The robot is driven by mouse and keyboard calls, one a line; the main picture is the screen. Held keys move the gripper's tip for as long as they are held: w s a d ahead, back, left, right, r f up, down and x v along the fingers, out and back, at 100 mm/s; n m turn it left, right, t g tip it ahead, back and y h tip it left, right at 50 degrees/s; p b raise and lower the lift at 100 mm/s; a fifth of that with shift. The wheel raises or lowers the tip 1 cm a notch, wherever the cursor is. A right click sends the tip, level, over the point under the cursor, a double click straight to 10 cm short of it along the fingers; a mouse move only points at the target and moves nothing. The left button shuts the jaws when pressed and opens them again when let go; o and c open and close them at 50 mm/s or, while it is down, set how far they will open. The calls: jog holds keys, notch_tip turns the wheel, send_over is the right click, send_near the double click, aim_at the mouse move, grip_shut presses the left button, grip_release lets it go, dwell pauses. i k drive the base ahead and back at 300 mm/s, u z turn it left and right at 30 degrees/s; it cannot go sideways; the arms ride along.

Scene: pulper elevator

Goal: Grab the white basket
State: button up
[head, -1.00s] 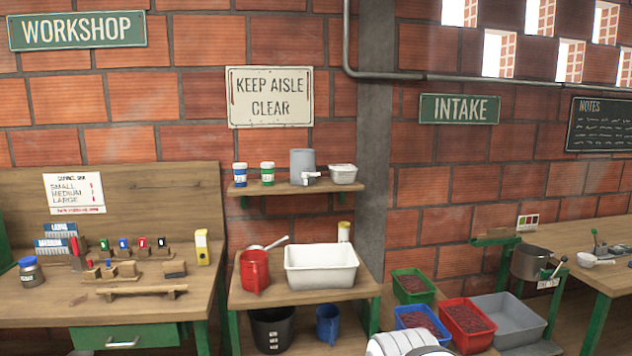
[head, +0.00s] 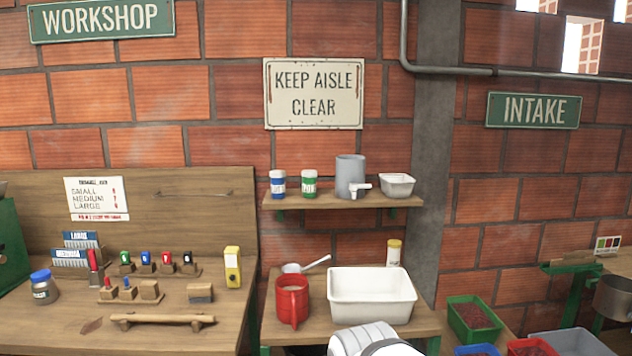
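A white rectangular basket (head: 372,312) sits upright and looks empty on the wooden stand (head: 431,327) near the middle of the head view. A part of my own arm, white and rounded, shows at the bottom edge in front of the basket and overlaps its lower left side in the picture. My gripper's fingers are not in view. A smaller white tub (head: 397,186) stands on the shelf above.
A red jug (head: 292,300) stands close to the basket's left, with a white ladle (head: 305,265) behind it. A yellow-capped container (head: 393,253) is behind the basket. A workbench (head: 60,318) with small tools is at left; colored bins (head: 474,320) are low at right.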

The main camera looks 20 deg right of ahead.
aim_at(393, 184)
jog(key=z, duration=0.2)
jog(key=i, duration=1.45)
jog(key=z, duration=0.85)
jog(key=k, duration=0.7)
jog(key=z, duration=0.2)
jog(key=i, duration=0.8)
jog(key=u, duration=0.05)
